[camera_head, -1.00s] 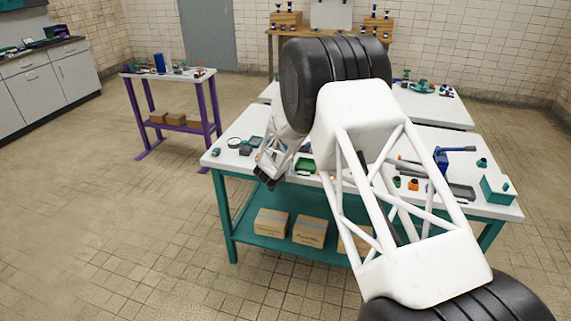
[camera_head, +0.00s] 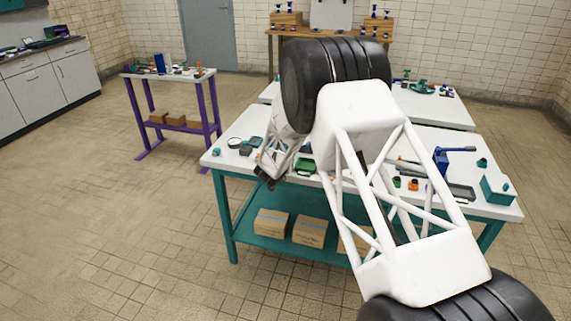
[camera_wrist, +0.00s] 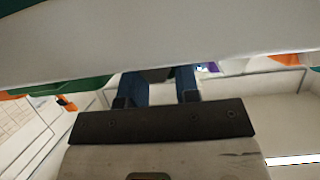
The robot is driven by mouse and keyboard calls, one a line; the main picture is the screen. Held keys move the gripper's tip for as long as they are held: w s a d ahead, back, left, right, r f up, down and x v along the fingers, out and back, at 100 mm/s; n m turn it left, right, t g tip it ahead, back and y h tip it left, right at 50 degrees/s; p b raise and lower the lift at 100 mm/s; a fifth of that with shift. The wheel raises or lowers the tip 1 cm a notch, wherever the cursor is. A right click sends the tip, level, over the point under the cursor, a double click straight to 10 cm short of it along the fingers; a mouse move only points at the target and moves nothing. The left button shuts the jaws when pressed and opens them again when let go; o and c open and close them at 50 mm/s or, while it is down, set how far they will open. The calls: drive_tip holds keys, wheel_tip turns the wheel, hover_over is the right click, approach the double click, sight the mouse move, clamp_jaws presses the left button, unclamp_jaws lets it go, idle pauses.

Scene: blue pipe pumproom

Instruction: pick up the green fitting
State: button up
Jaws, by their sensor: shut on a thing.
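In the head view my gripper (camera_head: 265,180) is at the front left edge of the near table, largely hidden by my arm. In the wrist view its two blue fingers (camera_wrist: 158,90) are a little apart, shut on a dark grey-green piece (camera_wrist: 158,74). Most of that piece is hidden, so I cannot tell if it is the green fitting. A small green fitting (camera_head: 397,182) stands on the table, right of my gripper and well apart from it, beside an orange one (camera_head: 413,184).
The near table's white top (camera_head: 235,163) holds a green tray (camera_head: 305,165), a blue tool (camera_head: 441,158) and a teal block (camera_head: 497,188). Boxes (camera_head: 271,222) stand on its lower shelf. A purple-legged table (camera_head: 135,115) is at the left. The floor at the left is clear.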

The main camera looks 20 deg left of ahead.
drive_tip(key=shift+r, duration=0.1)
drive_tip(key=shift+r, duration=0.4)
wheel_tip(320, 180, up, 3)
drive_tip(key=shift+s+f, duration=0.1)
drive_tip(key=s+d, duration=0.3)
drive_tip(key=s, duration=0.4)
drive_tip(key=s+d+r, duration=0.1)
drive_tip(key=s+d, duration=0.3)
drive_tip(key=s, duration=0.3)
drive_tip(key=shift+d+r, duration=0.1)
drive_tip(key=shift+d, duration=0.05)
idle(0.3)
